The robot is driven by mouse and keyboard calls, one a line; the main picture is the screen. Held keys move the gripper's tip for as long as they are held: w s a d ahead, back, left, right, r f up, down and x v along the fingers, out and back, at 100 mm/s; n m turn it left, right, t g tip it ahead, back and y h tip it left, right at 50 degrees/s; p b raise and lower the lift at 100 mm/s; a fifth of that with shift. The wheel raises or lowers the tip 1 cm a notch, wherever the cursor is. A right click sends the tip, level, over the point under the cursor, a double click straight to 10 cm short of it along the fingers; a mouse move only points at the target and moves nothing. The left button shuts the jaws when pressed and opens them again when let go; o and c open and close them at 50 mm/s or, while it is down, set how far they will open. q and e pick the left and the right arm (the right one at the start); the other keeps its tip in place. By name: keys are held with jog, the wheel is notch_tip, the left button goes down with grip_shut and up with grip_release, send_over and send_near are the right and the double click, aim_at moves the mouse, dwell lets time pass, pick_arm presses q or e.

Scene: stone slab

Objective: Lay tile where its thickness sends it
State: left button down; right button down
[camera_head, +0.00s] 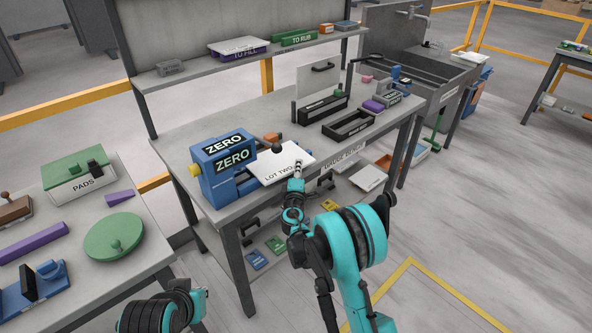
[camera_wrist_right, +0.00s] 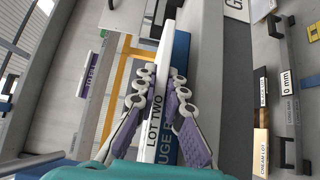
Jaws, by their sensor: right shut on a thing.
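My right gripper (camera_head: 297,172) is shut on a white tile (camera_head: 268,172) lettered LOT TWO, at the tile's right end over the front of the bench. In the right wrist view my fingers (camera_wrist_right: 161,73) close on both sides of the tile (camera_wrist_right: 154,125), seen edge-on. A blue gauge (camera_head: 211,181) with two dark ZERO panels stands at the tile's left end. I cannot tell whether the tile touches it. Two dark open trays, one (camera_head: 321,108) farther back and one (camera_head: 348,125) nearer, lie to the right.
The grey bench (camera_head: 185,135) has a lower shelf with cards. A raised shelf holds a TO FILL tray (camera_head: 237,50) and a green TO RUN tray (camera_head: 297,38). A sink (camera_head: 440,75) stands right. A left table carries a PADS box (camera_head: 75,178) and a green disc (camera_head: 113,238).

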aim_at(308, 165)
jog(key=shift+w+d, duration=0.7)
jog(key=shift+d, duration=0.3)
jog(key=shift+w+d, duration=0.7)
jog(key=shift+d, duration=0.3)
jog(key=c, duration=1.5)
grip_release()
jog(key=shift+c, duration=0.2)
